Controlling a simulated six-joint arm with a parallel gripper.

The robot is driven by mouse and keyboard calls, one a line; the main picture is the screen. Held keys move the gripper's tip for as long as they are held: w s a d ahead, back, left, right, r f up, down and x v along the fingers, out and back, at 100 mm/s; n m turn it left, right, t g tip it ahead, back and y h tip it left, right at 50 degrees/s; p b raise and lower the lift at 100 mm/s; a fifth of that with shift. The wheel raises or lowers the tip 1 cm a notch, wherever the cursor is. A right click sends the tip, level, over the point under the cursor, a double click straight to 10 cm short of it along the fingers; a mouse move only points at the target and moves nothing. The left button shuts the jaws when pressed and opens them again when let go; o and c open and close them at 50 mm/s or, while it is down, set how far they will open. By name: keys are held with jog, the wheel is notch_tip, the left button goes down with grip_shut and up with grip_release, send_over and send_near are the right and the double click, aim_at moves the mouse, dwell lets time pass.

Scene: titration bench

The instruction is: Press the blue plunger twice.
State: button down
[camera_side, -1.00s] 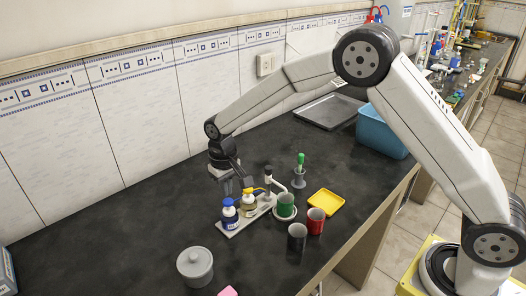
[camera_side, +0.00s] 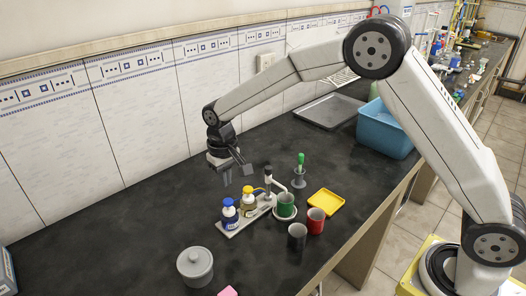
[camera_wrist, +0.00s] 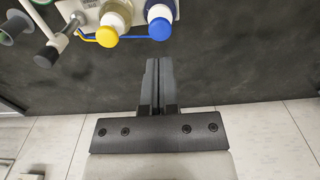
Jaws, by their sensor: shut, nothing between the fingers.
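The blue plunger (camera_side: 228,202) tops a white-labelled bottle (camera_side: 230,217) with a blue body, upright at the near left end of a pale rack (camera_side: 262,209). It also shows in the wrist view (camera_wrist: 160,29), at the top, right of the yellow plunger (camera_wrist: 107,37). My gripper (camera_side: 238,178) hangs above the bench, higher than the blue plunger and apart from it. In the wrist view its fingers (camera_wrist: 158,62) are together with nothing between them, pointing toward the bottles.
The yellow-topped bottle (camera_side: 248,201) stands beside the blue one. Also near are a green cup (camera_side: 285,203), red cup (camera_side: 316,221), dark cup (camera_side: 297,237), yellow tray (camera_side: 326,202) and lidded grey pot (camera_side: 195,267). The bench left of the rack is clear.

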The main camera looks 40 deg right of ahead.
notch_tip(320, 180, up, 3)
jog(key=shift+f, duration=0.1)
dwell(0.3)
jog(key=s+d+f+t, duration=0.1)
jog(key=s+d, duration=0.4)
jog(key=s, duration=0.6)
jog(key=s+d+t, duration=0.1)
jog(key=s+d, duration=0.5)
jog(key=s, duration=0.5)
jog(key=shift+s+d+f+t, duration=0.25)
jog(key=shift+s+f+t, duration=0.05)
jog(key=shift+s+f, duration=0.1)
